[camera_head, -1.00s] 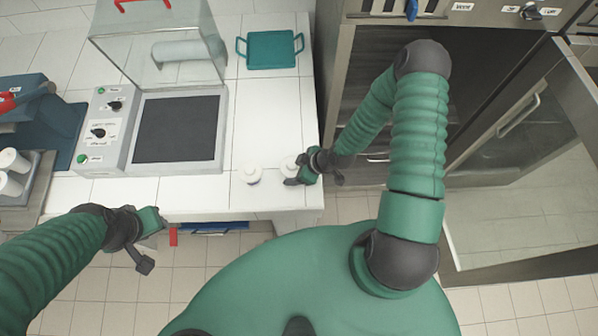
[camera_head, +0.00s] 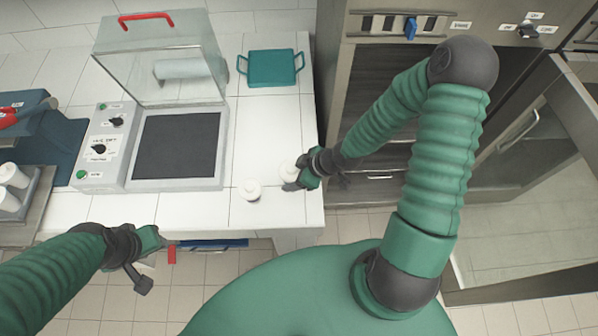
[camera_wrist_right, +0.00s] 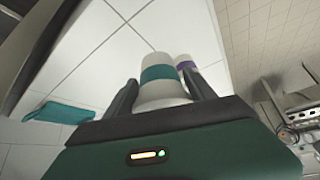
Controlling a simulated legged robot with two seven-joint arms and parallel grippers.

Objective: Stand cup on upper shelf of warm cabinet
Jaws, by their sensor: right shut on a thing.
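A white cup (camera_head: 289,170) stands at the right end of the white counter, partly hidden by my right gripper (camera_head: 302,177). In the right wrist view the cup has a teal band (camera_wrist_right: 158,74), and the two dark fingers of my right gripper (camera_wrist_right: 163,97) are shut on its sides. The warm cabinet (camera_head: 344,62) stands to the right with its glass door (camera_head: 535,130) swung open; its dark inside is partly hidden by my right arm. My left gripper (camera_head: 142,262) hangs empty in front of the counter, its finger gap unclear.
A second white cup (camera_head: 250,190) stands just left of the held one; its purple band shows in the right wrist view (camera_wrist_right: 186,65). A machine with a raised clear lid (camera_head: 165,60) and a teal tray (camera_head: 273,68) occupy the counter. More cups (camera_head: 12,176) stand far left.

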